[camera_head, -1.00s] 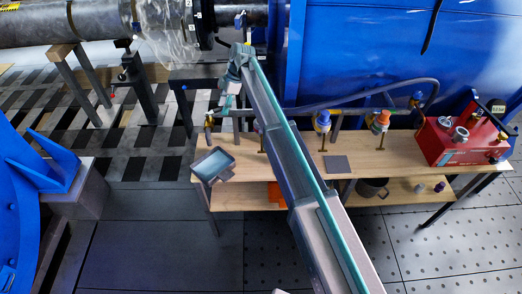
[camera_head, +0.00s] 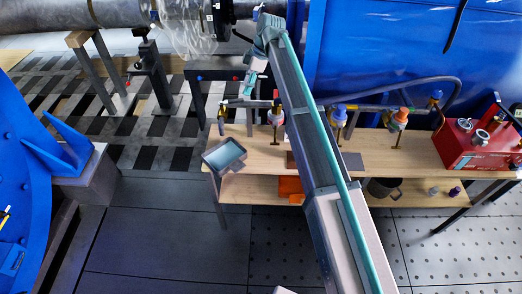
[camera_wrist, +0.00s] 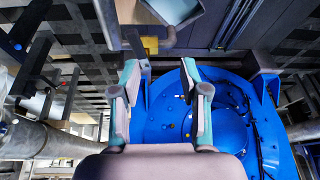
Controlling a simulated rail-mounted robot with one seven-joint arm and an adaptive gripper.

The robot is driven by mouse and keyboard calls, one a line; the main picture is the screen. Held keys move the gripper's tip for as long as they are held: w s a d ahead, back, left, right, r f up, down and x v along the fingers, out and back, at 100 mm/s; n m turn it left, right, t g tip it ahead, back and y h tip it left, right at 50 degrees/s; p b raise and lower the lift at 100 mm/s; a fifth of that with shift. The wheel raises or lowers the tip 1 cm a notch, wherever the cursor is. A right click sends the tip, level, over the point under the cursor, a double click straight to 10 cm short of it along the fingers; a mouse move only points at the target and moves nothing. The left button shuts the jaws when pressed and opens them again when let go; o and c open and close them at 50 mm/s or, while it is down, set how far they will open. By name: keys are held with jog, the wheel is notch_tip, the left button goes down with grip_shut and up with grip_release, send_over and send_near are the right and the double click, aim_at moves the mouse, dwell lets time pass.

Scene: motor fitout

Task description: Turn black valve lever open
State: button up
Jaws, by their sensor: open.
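I cannot make out a black valve lever with certainty. In the head view a row of valves stands along a pipe on the wooden bench (camera_head: 262,158). My gripper (camera_head: 249,84) hangs above and behind the pipe's left end, apart from the valves. In the wrist view my gripper (camera_wrist: 160,72) is open, with nothing between its fingers.
A grey tray-like screen (camera_head: 223,156) sits at the bench's left end. A red box with gauges (camera_head: 468,145) stands at its right end. A large blue tank (camera_head: 390,50) rises behind the bench. A dark pot (camera_head: 383,187) is on the lower shelf. Floor in front is clear.

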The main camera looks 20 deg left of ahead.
jog(key=s+d+f+m+h+b, duration=0.1)
jog(key=s+d+f+h+b, duration=0.2)
jog(key=s+d+f, duration=0.8)
notch_tip(320, 180, down, 4)
jog(key=s, duration=0.2)
jog(key=shift+s+d+r+h, duration=0.2)
jog(key=shift+s+d+h, duration=0.1)
jog(key=shift+h, duration=0.1)
jog(key=shift+a, duration=0.1)
